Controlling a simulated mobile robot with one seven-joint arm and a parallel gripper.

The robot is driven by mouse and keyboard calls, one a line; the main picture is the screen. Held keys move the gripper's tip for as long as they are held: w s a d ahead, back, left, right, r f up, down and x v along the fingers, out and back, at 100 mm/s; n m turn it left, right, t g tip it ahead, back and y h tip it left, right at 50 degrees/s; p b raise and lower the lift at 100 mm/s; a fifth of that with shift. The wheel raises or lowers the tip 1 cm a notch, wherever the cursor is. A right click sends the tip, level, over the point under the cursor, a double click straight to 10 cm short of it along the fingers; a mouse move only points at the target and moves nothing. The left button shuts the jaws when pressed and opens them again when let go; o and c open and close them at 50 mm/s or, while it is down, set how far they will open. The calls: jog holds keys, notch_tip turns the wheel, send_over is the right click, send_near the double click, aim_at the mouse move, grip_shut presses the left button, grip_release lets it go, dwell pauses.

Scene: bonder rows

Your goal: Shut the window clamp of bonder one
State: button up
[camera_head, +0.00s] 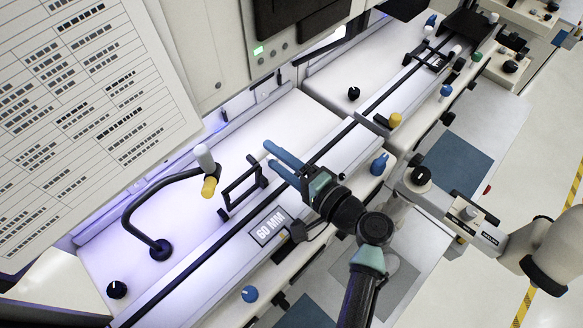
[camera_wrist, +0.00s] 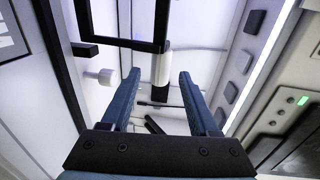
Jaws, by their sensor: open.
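The window clamp, seemingly the black rectangular frame (camera_head: 240,186), stands tilted up beside the black rail of the nearer bonder. A black frame (camera_wrist: 122,42), likely the same one, crosses the top of the wrist view. My gripper (camera_head: 267,155) is open and empty, its two blue fingers above the rail to the right of the frame. In the wrist view my gripper (camera_wrist: 158,77) has a white cylinder (camera_wrist: 161,68) showing between its fingertips. I cannot tell whether that cylinder belongs to the clamp; it appears apart from the fingers.
A curved black arm (camera_head: 140,205) with a white and yellow end (camera_head: 207,170) rises left of the frame. A "60 MM" label (camera_head: 270,226) lies in front. A large printed panel (camera_head: 85,100) hangs at upper left. A second bonder row stands at upper right.

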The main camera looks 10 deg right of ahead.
jog(key=r+b+x, duration=0.1)
jog(key=x, duration=0.6)
jog(key=shift+f, duration=0.5)
jog(key=shift+w, duration=0.15)
grip_shut()
jog(key=shift+f+b, duration=0.1)
jog(key=shift+b, duration=0.55)
